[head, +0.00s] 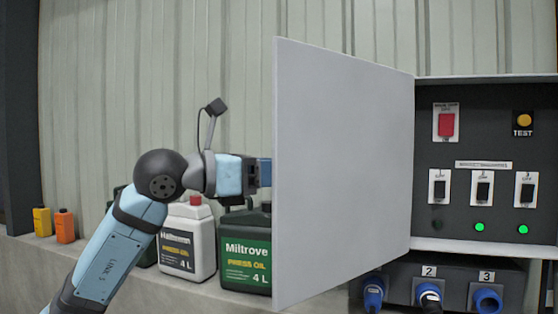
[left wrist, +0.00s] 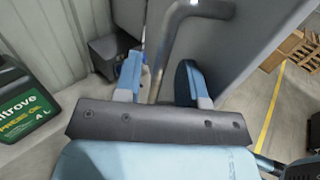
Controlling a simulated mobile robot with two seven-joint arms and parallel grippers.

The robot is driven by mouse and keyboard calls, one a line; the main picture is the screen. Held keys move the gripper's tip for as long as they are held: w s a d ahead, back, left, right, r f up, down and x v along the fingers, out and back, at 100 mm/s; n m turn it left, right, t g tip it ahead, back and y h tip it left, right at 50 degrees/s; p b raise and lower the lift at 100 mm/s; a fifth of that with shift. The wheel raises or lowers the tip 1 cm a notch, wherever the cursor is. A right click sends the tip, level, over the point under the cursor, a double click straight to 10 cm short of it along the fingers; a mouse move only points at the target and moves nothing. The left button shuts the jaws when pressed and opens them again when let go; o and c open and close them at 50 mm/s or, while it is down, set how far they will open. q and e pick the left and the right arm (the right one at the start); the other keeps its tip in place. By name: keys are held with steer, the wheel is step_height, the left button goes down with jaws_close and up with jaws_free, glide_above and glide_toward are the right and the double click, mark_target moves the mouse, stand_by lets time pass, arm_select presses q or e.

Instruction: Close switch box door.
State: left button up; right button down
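The switch box (head: 480,140) stands at the right of the head view with its dark panel exposed. Its grey door (head: 345,170) is swung open to the left, and its inner face shows. My left gripper (head: 264,172) is behind the door's free edge, fingertips hidden there. In the left wrist view, the gripper (left wrist: 158,85) has its two blue fingers spread. A bent grey bar (left wrist: 164,50), which looks like a handle, passes between or just beyond them; I cannot tell whether they touch it. The door (left wrist: 235,55) is to the right. My right gripper is not in view.
Oil cans, white (head: 187,240) and green (head: 245,262), stand on the ledge beside my left arm. Small yellow (head: 42,221) and orange (head: 65,226) bottles stand further left. Blue plugs (head: 373,292) sit below the box. Wooden pallets (left wrist: 290,48) lie on the floor.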

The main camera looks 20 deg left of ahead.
arm_select(q)
steer(key=shift+w+d, duration=0.45)
steer(key=shift+d, duration=0.15)
jaws_close()
steer(key=shift+s+d+f, duration=0.1)
steer(key=shift+s, duration=0.05)
